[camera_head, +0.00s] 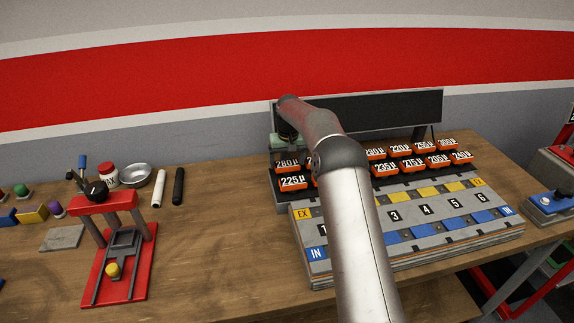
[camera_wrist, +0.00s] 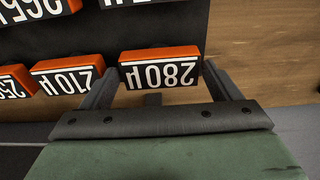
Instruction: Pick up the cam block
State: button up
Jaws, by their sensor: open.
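No thing in view is clearly marked as the cam block, so I cannot tell which it is. A grey numbered board (camera_head: 408,226) with yellow EX and blue IN squares lies on the bench at the right. Orange blocks with micron labels stand in rows on a dark rack behind it. My gripper (camera_wrist: 160,80) is open, with its fingers to either side of the orange 280µ block (camera_wrist: 158,53) in the wrist view. Whether they touch it, I cannot tell. In the head view this block (camera_head: 287,164) shows below my gripper, which is partly hidden by my arm.
A red stand (camera_head: 104,206) with a black knob, a metal bowl (camera_head: 136,175), and a white (camera_head: 158,188) and a black cylinder (camera_head: 178,186) are on the left. A dark panel (camera_head: 390,112) rises behind the rack. Bench between stand and board is clear.

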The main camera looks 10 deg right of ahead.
jog(key=shift+w+f, duration=0.2)
jog(key=shift+f, duration=1.1)
jog(key=c, duration=0.7)
jog(key=shift+r, duration=0.15)
